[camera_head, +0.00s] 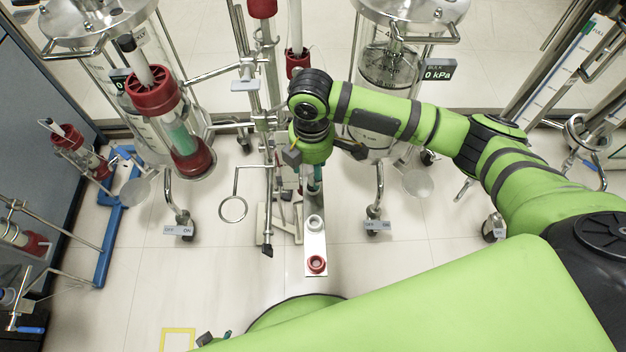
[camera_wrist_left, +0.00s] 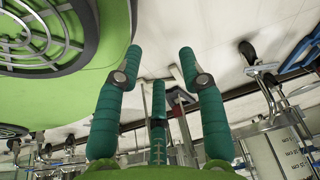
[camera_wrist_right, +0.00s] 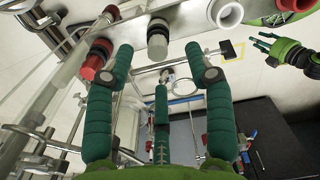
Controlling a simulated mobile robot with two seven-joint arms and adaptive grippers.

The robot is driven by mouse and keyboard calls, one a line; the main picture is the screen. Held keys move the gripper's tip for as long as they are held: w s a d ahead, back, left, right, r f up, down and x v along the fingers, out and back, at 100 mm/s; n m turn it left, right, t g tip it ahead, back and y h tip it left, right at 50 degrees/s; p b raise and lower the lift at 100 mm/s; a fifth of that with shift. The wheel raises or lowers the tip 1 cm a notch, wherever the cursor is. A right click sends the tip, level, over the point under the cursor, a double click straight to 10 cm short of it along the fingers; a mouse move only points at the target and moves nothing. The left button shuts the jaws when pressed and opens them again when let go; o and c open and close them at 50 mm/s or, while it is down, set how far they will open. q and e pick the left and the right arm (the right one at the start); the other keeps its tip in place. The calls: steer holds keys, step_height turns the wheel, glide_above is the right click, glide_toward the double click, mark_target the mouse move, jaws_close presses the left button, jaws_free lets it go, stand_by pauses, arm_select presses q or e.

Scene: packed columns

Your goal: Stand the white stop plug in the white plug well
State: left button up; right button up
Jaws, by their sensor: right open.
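The white stop plug (camera_wrist_right: 157,40) shows in the right wrist view as a short pale cylinder with a grey end. It appears in line with the gap between my right fingertips, apart from them. My right gripper (camera_wrist_right: 159,56) is open and empty; in the head view (camera_head: 314,184) it hangs over the far end of a pale strip and hides the plug. The white plug well (camera_head: 314,223) is a white ring on that strip, nearer than the gripper; it also shows in the right wrist view (camera_wrist_right: 226,14). My left gripper (camera_wrist_left: 160,66) is open and empty, low near my base.
A red well (camera_head: 317,264) sits at the strip's near end. A red plug (camera_wrist_right: 97,58) stands beside the white plug. Glass columns with red collars (camera_head: 170,110), metal rods and a ring (camera_head: 233,209) crowd the left and back.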

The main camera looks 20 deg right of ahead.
mark_target(312, 177)
step_height(312, 177, down, 4)
steer(key=shift+d+b, duration=0.15)
steer(key=shift+b, duration=0.15)
steer(key=shift+f, duration=0.3)
arm_select(q)
steer(key=shift+w+f+t, duration=0.1)
steer(key=shift+w+t, duration=0.2)
steer(key=shift+w, duration=0.65)
arm_select(e)
steer(key=c, duration=1)
steer(key=shift+c, duration=0.2)
